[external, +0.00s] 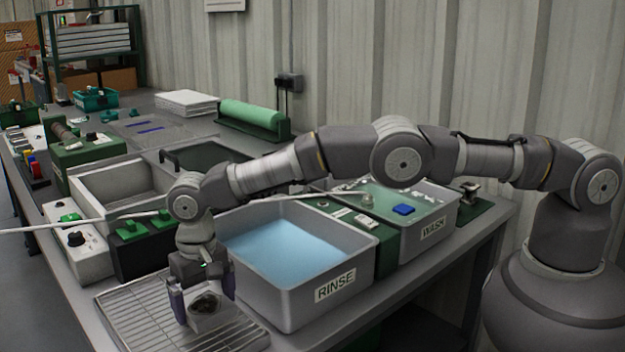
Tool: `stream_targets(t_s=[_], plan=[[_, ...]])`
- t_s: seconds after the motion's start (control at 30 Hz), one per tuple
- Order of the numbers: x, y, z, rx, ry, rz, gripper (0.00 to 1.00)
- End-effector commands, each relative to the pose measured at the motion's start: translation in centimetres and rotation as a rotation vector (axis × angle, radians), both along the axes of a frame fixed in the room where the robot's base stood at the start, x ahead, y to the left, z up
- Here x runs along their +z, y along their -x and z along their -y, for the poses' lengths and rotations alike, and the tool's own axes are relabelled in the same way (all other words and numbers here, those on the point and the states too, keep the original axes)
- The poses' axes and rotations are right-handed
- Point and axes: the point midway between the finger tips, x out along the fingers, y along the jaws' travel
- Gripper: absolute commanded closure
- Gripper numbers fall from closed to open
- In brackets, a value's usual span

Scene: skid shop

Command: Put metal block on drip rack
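The drip rack (125,312) is a wire grid in a shallow metal tray at the front left of the bench. My gripper (205,297) points down over the right part of the rack. Its two fingers are on either side of the metal block (207,318), a small grey block with a dark hollow in its upper face. The fingers appear to touch the block's sides. The block is low, at or just above the wires; I cannot tell whether it touches them. The gripper partly hides the block and the rack behind it.
The RINSE tub (335,292) of blue liquid stands close right of the rack. The WASH tub (433,232), with a blue piece (403,210), is farther right. A control box (78,240) and grey basin (115,185) are behind the rack. The rack's left part is clear.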

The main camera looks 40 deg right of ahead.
Motion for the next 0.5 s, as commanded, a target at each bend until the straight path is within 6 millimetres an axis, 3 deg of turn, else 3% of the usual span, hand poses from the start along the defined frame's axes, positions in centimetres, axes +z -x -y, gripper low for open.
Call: stream_targets(t_s=[0.23, 0.5], plan=[[1.6, 0.0, 0.0, 0.0, -0.002, 0.001, 0.0], [8.0, 0.0, 0.0, 0.0, -0.002, 0.001, 0.0]])
